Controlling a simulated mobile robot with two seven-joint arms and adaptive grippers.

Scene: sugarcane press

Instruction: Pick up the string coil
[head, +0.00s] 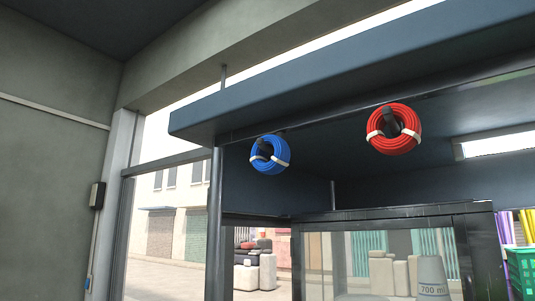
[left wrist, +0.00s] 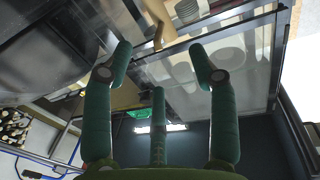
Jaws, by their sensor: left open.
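Two string coils hang from hooks under the front edge of a dark overhead canopy in the head view. The blue coil (head: 283,153) is nearer the middle, and the red coil (head: 406,143) hangs to its right, a little higher. Each has pale ties around it. Neither gripper shows in the head view. In the left wrist view my left gripper (left wrist: 165,65) has its green fingers spread, with nothing between the tips. No coil can be made out in that view. My right gripper is in neither view.
The dark canopy (head: 300,95) spans the upper right, held by a dark post (head: 214,225). Below stands a dark-framed glass case (head: 390,214) with a container marked 700 ml (head: 433,278). A green crate (head: 522,272) is at far right. A grey wall (head: 50,190) fills the left.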

